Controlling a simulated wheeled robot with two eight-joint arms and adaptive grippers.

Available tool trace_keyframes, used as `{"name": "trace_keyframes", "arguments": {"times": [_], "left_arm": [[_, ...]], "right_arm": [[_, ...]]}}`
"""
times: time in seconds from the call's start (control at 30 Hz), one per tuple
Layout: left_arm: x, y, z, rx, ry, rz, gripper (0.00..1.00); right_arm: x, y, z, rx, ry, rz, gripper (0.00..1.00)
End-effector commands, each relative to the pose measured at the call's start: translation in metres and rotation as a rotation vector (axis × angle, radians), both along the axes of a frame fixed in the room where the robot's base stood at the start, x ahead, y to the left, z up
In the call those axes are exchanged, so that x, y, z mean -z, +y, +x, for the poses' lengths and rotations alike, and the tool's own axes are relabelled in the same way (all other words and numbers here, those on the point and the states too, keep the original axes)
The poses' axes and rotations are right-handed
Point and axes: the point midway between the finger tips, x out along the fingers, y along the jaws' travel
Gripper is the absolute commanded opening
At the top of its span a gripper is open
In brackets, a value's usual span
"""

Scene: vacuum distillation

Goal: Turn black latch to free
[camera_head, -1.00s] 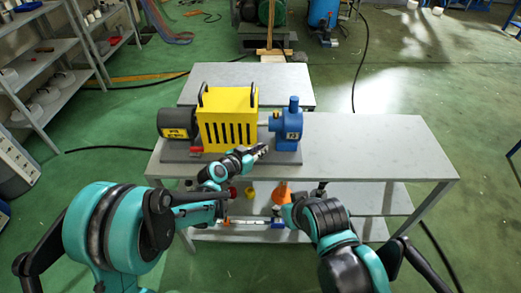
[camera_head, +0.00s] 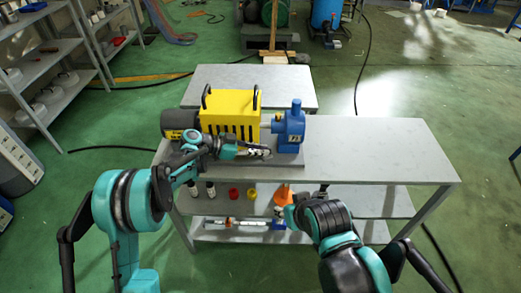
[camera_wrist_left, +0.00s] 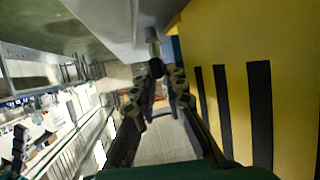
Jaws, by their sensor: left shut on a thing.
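A yellow slotted housing (camera_head: 230,108) sits between a grey motor (camera_head: 180,122) and a blue pump part (camera_head: 290,125) on a table. My left gripper (camera_head: 264,153) is in front of the housing and near the blue part. In the left wrist view its fingers (camera_wrist_left: 163,74) are closed around the small black latch (camera_wrist_left: 156,68), at the end of a grey metal stub. The fingertips hide much of the latch, and its angle is hard to tell. The yellow slotted face is close on the right there. My right arm is bent at the front; its gripper is hidden.
The table (camera_head: 370,155) is clear to the right of the machine. Its lower shelf holds red and yellow caps, an orange cone (camera_head: 283,194) and several small bottles. A grey shelf rack (camera_head: 50,65) stands at the left.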

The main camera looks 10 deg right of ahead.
Motion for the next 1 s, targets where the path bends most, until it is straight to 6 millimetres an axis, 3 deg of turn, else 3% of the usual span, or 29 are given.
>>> {"name": "trace_keyframes", "arguments": {"times": [0.57,0.6,0.67,1.0], "left_arm": [[0.0032,0.0008,-0.0005,0.034,0.000,0.008,0.00],[0.0033,0.0008,-0.0006,0.034,0.000,0.008,0.22],[0.0031,0.0006,-0.0005,0.034,0.000,0.007,0.33],[0.0007,0.0016,0.0004,0.030,0.000,0.003,0.33]], "right_arm": [[-0.0002,0.0000,0.0000,0.000,0.000,0.000,0.40],[-0.0002,0.0000,0.0000,0.000,0.000,0.000,0.40],[-0.0002,0.0000,0.0000,0.000,0.000,0.000,0.40],[-0.0005,0.0000,0.0000,0.000,0.000,0.000,0.40]]}}
